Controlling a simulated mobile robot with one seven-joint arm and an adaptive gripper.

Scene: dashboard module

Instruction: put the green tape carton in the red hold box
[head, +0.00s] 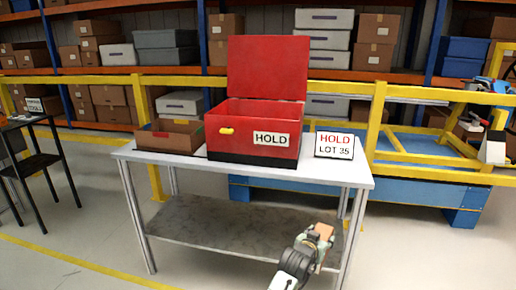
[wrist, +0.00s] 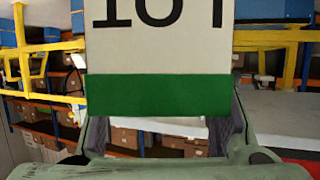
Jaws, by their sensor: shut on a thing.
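The red hold box (head: 225,143) stands on a white-topped table, its lid raised upright at the back and its top open. It has a white HOLD label and a yellow catch on the front. My gripper (head: 314,240) is low in front of the table, below its top and right of the box. It is shut on the green tape carton (wrist: 157,96), which shows a green band and a pale label with large dark characters, cut off at the top. In the head view only a small tan piece of the carton (head: 323,231) shows.
The table (head: 335,172) also carries an open cardboard tray (head: 172,140) left of the box and a HOLD LOT 35 sign (head: 334,145) right of it. Yellow rails (head: 375,115) and stocked shelves stand behind.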

